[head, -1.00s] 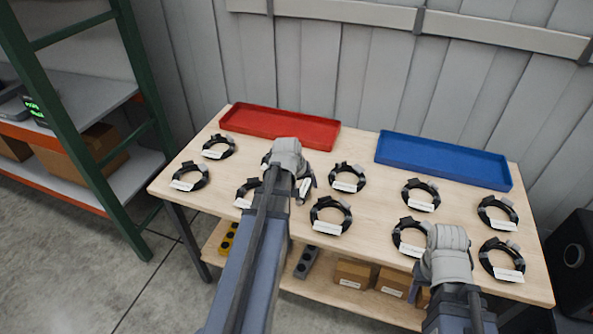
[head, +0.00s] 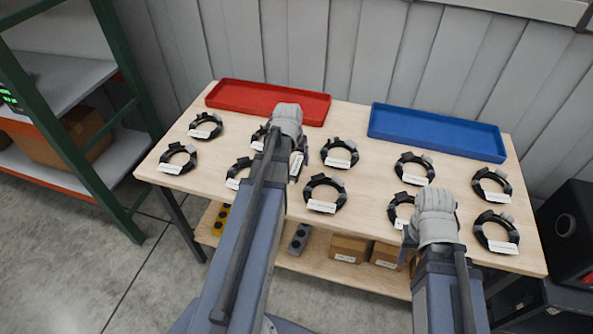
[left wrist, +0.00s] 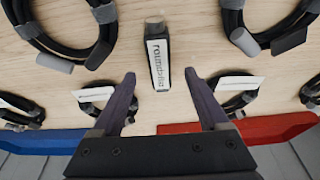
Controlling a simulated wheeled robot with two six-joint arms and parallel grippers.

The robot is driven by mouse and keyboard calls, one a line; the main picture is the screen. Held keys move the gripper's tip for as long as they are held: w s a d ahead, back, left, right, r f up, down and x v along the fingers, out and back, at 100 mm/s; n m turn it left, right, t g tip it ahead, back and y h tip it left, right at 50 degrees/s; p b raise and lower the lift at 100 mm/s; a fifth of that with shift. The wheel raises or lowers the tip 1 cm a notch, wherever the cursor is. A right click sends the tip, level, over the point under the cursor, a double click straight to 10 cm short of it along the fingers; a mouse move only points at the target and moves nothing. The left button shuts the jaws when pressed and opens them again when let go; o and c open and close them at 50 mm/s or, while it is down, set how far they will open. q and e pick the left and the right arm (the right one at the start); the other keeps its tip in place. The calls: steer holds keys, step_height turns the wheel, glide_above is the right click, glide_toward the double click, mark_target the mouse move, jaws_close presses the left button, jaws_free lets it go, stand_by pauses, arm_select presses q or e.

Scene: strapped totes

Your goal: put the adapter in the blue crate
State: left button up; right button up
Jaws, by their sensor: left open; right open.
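The adapter (left wrist: 157,65) is a small black block with a white printed label. It lies on the wooden table in the left wrist view, and in the head view it is partly hidden beside my left wrist (head: 297,163). The blue crate (head: 440,136) is a shallow, empty tray at the table's back right. My right gripper (head: 407,240) is mostly hidden under its wrist near the table's front right.
A red tray (head: 270,102) stands at the back left, empty. Several coiled black cables with white tags, such as one at the middle (head: 325,194), lie across the table (head: 260,198). A green-framed shelf (head: 85,150) stands at left and a black speaker (head: 568,228) at right.

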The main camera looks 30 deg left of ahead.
mark_target(296, 166)
arm_select(q)
steer(key=shift+b+x, duration=2.5)
steer(key=shift+x, duration=0.15)
steer(key=shift+s+r, duration=0.1)
steer(key=shift+c, duration=0.4)
jaws_close()
